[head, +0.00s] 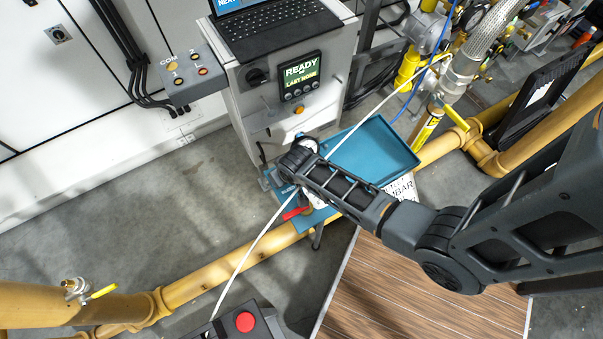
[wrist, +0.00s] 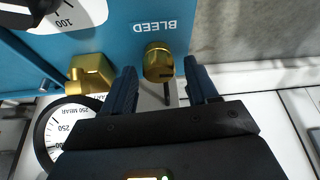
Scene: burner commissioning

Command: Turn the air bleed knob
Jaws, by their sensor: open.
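The air bleed knob (wrist: 158,62) is a short brass cylinder on a blue panel (wrist: 225,20), under an upside-down white label (wrist: 154,27) reading BLEED. In the wrist view my gripper (wrist: 160,68) is open, with one dark finger on each side of the knob. A gap shows between the knob and each finger, so neither seems to touch it. I cannot tell how deep the knob sits between the fingertips. In the head view my arm hides the knob and most of the gripper, in front of the blue unit.
Two gauges, one upper (wrist: 70,14) and one lower (wrist: 62,130), and a brass fitting (wrist: 90,75) lie left of the knob. A blue tray (head: 375,150), a yellow pipe (head: 225,272) and a grey cabinet with a READY screen (head: 300,75) surround the arm. A white hose (head: 262,232) crosses nearby.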

